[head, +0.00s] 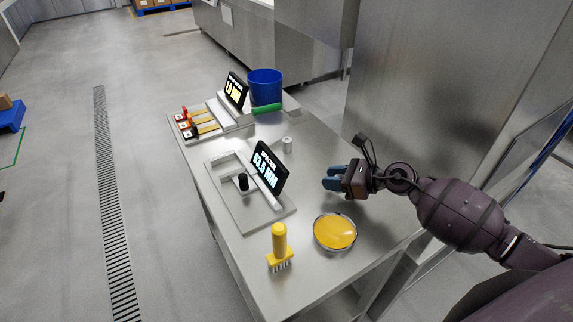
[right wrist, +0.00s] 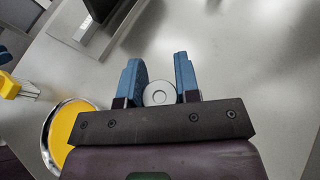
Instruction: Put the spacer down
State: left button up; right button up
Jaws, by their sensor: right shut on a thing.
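The spacer (right wrist: 159,92) shows in the right wrist view as a round, pale metal piece with a small centre hole. It is between the two blue fingers of my right gripper (right wrist: 160,80), which are shut on it. In the head view, my right gripper (head: 333,179) is over the right part of the steel table (head: 312,200), right of the measuring fixture and its display (head: 269,168). The spacer is hidden there. I cannot tell whether it touches the table. My left gripper is not in view.
A small grey cylinder (head: 287,144) stands behind the fixture (head: 222,176), which carries a black knob. A yellow-filled dish (head: 335,232) and yellow-handled brush (head: 279,246) are in front. A second display (head: 236,91), coloured-handled tools and blue bucket (head: 265,86) are at the far end.

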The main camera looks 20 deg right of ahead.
jog(key=w+a, duration=0.2)
jog(key=w, duration=0.1)
jog(key=w+a, duration=0.3)
jog(key=shift+w+a+p, duration=0.15)
jog(key=shift+a+p, duration=0.15)
jog(key=shift+a, duration=0.05)
jog(key=w+a, duration=0.2)
jog(key=w, duration=0.1)
jog(key=shift+a, duration=0.35)
jog(key=shift+f, duration=0.6)
jog(key=shift+d+f, duration=0.1)
jog(key=shift+f, duration=0.05)
jog(key=shift+f, duration=0.2)
jog(key=o, duration=1)
jog(key=shift+c, duration=0.2)
jog(key=shift+r, duration=0.1)
